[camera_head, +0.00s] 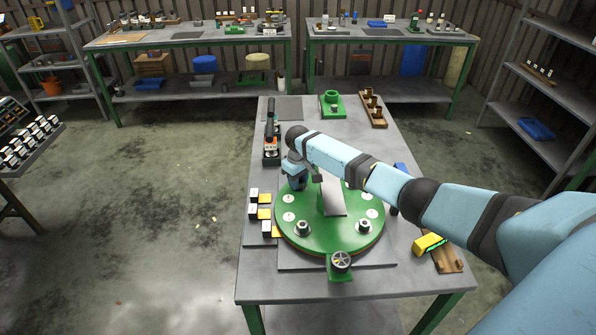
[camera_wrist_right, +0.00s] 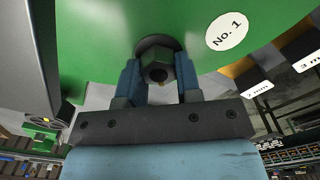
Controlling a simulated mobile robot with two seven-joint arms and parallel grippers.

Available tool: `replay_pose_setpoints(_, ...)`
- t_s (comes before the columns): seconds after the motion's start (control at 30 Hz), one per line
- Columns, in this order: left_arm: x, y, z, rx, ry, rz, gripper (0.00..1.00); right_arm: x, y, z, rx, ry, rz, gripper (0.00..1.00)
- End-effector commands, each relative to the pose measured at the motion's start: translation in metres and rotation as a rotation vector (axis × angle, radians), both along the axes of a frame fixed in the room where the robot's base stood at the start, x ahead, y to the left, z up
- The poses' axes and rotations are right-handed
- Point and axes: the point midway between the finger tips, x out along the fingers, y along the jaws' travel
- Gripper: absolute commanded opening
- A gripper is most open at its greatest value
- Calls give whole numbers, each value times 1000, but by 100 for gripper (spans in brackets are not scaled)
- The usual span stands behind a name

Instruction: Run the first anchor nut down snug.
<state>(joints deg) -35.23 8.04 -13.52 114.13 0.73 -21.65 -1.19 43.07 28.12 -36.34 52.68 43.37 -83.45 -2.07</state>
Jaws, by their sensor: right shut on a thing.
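The round green plate (camera_head: 325,242) lies on the near half of the steel table. My right gripper (camera_head: 297,184) points down at the plate's far left part. In the right wrist view its two fingers (camera_wrist_right: 158,92) are shut on the dark hex anchor nut (camera_wrist_right: 157,71), one on each side. The nut sits at a dark round hole or washer in the green surface, beside a white label "No. 1" (camera_wrist_right: 227,31). The gripper hides this nut in the head view. Two other nuts on studs (camera_head: 302,228) (camera_head: 364,227) stand on the plate's near part. My left gripper is out of view.
Small black-and-white blocks with yellow parts (camera_head: 254,210) line the plate's left side. A grey upright piece (camera_head: 332,196) stands mid-plate. A handwheel (camera_head: 341,261) sits at the near edge. A yellow tool (camera_head: 428,243) lies right. A dark tool (camera_head: 270,128) stands beyond.

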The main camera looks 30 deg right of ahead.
Motion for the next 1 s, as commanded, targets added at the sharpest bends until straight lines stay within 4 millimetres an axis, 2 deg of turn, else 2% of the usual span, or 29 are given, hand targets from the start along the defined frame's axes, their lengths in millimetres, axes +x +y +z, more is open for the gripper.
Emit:
replay_pose_setpoints(0.03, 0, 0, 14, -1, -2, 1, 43, 0, 1, 6, 3, 1, -45, 8)
replay_pose_setpoints(0.3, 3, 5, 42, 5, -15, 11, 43, 0, 0, 5, 2, 2, -301, 8)
replay_pose_setpoints(0.7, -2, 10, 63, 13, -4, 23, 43, 0, -3, 4, 2, 0, -654, 8)
replay_pose_setpoints(1.0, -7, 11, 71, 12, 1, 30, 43, 0, -5, 2, 1, -2, -823, 8)
